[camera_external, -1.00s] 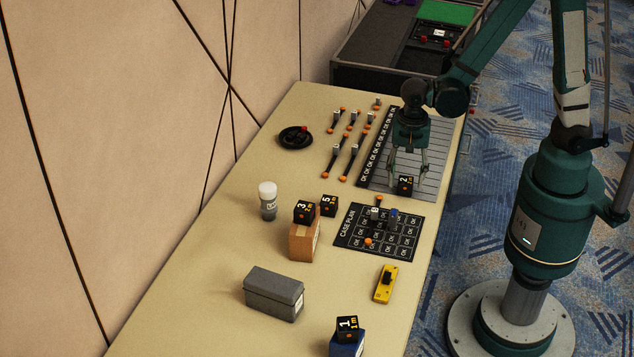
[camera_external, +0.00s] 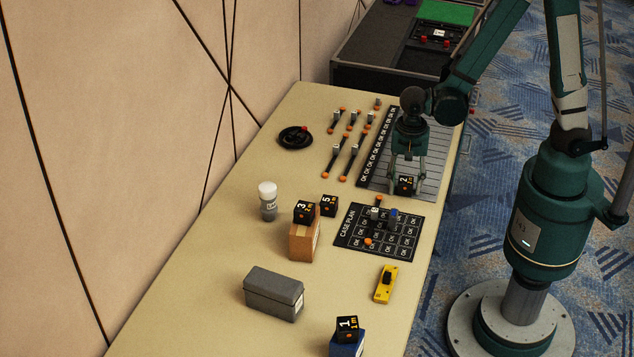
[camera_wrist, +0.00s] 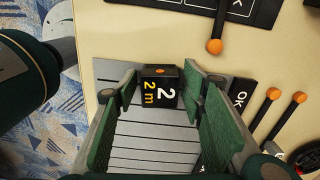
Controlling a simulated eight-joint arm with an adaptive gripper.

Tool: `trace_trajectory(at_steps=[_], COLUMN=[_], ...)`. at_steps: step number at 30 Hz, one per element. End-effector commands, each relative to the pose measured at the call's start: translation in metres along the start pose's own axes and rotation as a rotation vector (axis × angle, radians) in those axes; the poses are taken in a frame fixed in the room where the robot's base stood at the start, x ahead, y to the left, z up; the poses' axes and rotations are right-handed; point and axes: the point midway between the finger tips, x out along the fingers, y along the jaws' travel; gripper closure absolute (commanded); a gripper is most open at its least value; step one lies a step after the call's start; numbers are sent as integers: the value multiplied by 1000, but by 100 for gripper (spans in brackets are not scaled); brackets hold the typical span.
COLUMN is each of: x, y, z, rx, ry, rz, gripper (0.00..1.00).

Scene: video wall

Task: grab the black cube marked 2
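The black cube marked 2 (camera_external: 405,185) sits at the near end of the grey slatted panel. It also shows in the wrist view (camera_wrist: 160,86), with a white 2, a yellow "2 m" and an orange dot. My gripper (camera_external: 407,178) points down over it. In the wrist view its green-padded fingers (camera_wrist: 161,80) stand on both sides of the cube, tips close to its sides. Narrow gaps seem to show between the pads and the cube; contact is not clear.
The black CASE PLAN mat (camera_external: 347,238) lies just nearer. Cubes marked 3 (camera_external: 304,212) and 5 (camera_external: 329,205) stand left of it; the cube marked 1 (camera_external: 347,329) is at the front. Orange-ended black rods (camera_external: 338,158) lie left of the panel.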

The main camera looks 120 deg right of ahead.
Motion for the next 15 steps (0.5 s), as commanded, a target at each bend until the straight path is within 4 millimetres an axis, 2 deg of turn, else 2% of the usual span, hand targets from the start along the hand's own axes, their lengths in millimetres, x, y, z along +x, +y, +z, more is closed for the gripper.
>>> trace_trajectory(at_steps=[1, 5, 15], x=[0, 0, -1], y=[0, 0, 0], z=[0, 0, 0], rx=[0, 0, 0], ry=[0, 0, 0], rz=[0, 0, 0], gripper=[67, 84, 84])
